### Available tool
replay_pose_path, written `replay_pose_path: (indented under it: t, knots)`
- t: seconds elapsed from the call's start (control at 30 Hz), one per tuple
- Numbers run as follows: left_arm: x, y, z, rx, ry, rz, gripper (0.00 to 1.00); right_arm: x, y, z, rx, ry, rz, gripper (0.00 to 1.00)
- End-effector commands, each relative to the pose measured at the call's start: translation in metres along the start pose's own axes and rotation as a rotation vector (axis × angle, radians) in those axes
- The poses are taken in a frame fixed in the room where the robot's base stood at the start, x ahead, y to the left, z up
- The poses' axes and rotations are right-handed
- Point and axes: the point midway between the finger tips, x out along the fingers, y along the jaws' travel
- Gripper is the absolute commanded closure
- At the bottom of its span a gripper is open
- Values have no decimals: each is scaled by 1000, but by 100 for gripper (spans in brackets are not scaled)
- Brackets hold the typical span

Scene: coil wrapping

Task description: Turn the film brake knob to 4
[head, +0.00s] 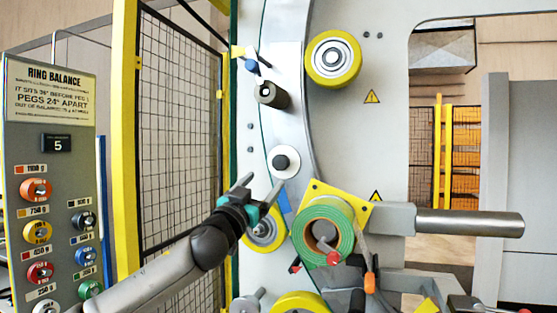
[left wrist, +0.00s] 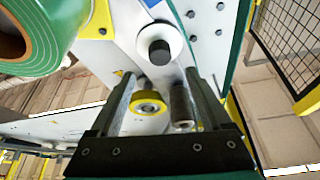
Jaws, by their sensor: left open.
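A black knob on a round white dial (head: 282,162), which I take to be the film brake knob, sits on the pale ring-shaped machine frame in the head view. It also shows in the left wrist view (left wrist: 160,50), beyond the fingertips. No numbers on the dial can be read, so its setting cannot be told. My left gripper (head: 263,184) is open, just below and left of the knob and apart from it. In the left wrist view, its two fingers (left wrist: 158,78) stand wide apart with nothing held between them. My right gripper is not in view.
A green-and-orange film roll (head: 323,230) on a yellow plate is right of my left gripper. A dark roller (head: 272,95) and a yellow wheel (head: 333,59) are above the dial. A ring balance panel (head: 50,180) and a mesh fence (head: 180,130) stand left.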

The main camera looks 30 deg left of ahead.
Motion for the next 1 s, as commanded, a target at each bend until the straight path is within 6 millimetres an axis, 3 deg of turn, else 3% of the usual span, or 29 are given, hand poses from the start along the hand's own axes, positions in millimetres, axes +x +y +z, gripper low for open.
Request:
replay_pose_path:
  t: [0.6, 1.0]
  knots:
    - [77, 0, -2, 0, 0, -1, 19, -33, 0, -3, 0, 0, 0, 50]
    - [99, 0, 0, 1, -1, 0, 19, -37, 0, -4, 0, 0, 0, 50]
